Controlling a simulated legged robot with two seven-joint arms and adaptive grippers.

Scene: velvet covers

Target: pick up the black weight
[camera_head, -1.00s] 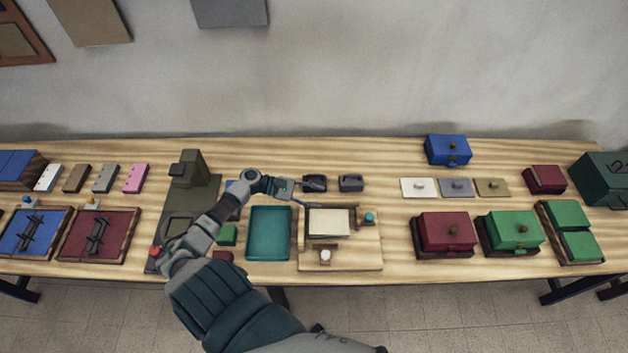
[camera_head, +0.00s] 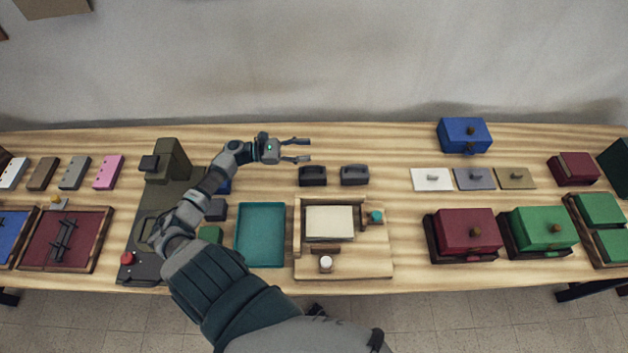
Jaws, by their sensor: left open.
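The black weight (camera_head: 312,177) is a small dark block with a handle on top, standing upright on the wooden table behind the teal tray. A similar, slightly greyer weight (camera_head: 354,176) stands just to its right. My left gripper (camera_head: 308,150) comes in from the left with its fingers spread and pointing right. It is open and empty. In the picture its fingertips lie just above the black weight, apart from it; the exact height over the table is hard to tell. My right gripper is not in view.
A teal tray (camera_head: 260,262) and a wooden fixture with a cream pad (camera_head: 330,222) sit in front of the weights. A dark green press (camera_head: 165,165) stands to the left under my arm. Flat white, grey and tan plates (camera_head: 432,180) lie to the right. The table between is bare.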

